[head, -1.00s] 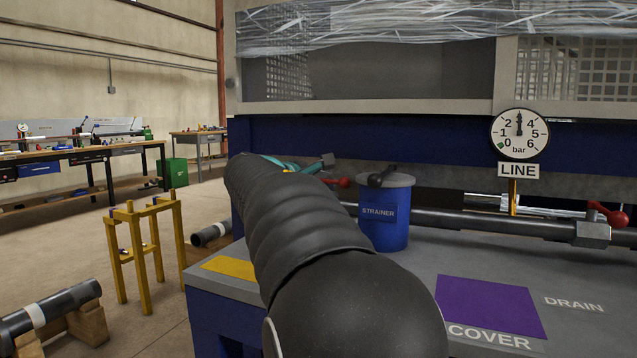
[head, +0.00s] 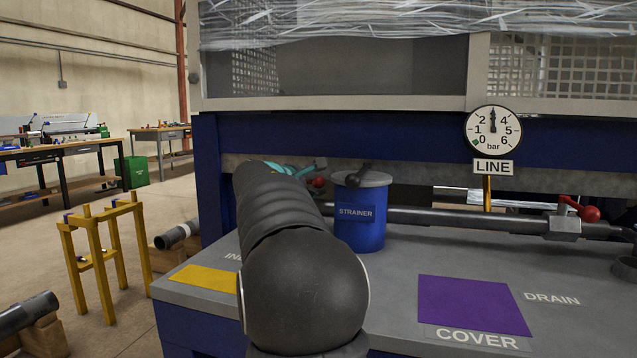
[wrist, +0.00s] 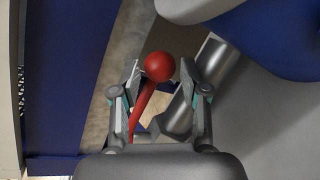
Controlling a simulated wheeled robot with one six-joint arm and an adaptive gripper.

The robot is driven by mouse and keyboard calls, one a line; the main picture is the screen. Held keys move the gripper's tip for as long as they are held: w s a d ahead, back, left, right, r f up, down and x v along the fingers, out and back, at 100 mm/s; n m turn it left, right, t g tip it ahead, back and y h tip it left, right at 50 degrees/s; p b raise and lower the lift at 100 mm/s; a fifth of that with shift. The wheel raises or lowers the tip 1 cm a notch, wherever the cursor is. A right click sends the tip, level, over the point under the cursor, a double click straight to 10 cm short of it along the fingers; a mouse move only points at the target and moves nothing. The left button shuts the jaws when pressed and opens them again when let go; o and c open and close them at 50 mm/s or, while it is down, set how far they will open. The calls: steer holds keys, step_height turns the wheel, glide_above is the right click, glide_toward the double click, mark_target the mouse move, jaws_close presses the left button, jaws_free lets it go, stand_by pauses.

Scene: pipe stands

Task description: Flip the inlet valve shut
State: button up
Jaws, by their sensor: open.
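The inlet valve lever is a red arm with a red ball knob (wrist: 160,67), in the wrist view. The knob lies between the fingertips of my gripper (wrist: 162,78), which is open with a finger on each side. I cannot tell whether either finger touches it. The lever slants down and left from the knob, beside a grey metal pipe and fitting (wrist: 180,115). In the head view the red knob (head: 318,182) shows just left of the strainer. My gripper (head: 305,168) is partly hidden behind my arm there.
The blue strainer (head: 360,228) with a dark top handle stands close right of the gripper. Another red-knobbed valve (head: 589,213) is on the pipe further right. The LINE gauge (head: 492,131) needle points straight up. The purple COVER patch (head: 473,305) is bare.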

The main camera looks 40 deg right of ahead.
steer(key=shift+x, duration=1.25)
jaws_close()
steer(key=shift+s, duration=0.1)
